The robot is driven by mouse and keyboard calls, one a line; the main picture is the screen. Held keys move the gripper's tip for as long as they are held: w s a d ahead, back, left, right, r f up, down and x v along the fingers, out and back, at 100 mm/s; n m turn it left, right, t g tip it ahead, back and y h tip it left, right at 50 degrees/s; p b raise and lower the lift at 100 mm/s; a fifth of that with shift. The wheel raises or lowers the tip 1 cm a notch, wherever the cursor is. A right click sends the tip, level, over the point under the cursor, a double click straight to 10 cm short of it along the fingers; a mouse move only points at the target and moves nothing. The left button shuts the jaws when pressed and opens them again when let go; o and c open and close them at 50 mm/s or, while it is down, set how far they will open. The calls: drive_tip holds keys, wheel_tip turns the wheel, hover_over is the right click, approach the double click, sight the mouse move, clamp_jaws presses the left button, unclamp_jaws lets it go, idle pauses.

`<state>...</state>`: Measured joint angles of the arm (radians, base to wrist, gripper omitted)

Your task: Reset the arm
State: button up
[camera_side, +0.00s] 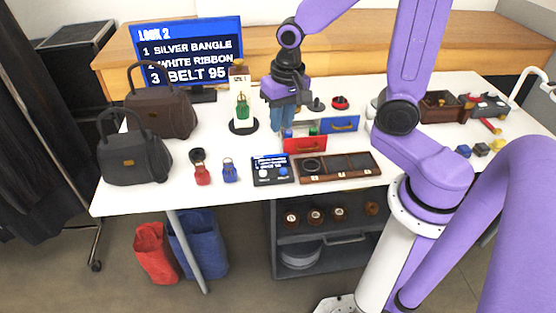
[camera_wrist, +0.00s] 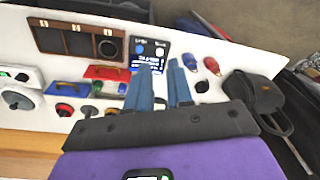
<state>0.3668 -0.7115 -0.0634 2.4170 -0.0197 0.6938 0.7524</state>
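The screen (camera_side: 188,52) at the back reads "LOOK 2", silver bangle, white ribbon and belt 95. The brown compartment tray (camera_side: 338,178) lies at the table's front, with a dark ring in its left compartment. In the wrist view the tray (camera_wrist: 77,44) is at the upper left.
Two dark handbags (camera_side: 136,163) stand at the left. A brown box (camera_side: 440,107) stands right.

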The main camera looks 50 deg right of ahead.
drive_tip(key=s+a+r+n, duration=0.2)
drive_tip(key=s+n, duration=1.5)
drive_tip(key=s, duration=0.1)
drive_tip(key=shift+s+a+r+g, duration=0.2)
drive_tip(key=shift+s+r+g, duration=0.05)
drive_tip(key=shift+r+g, duration=0.15)
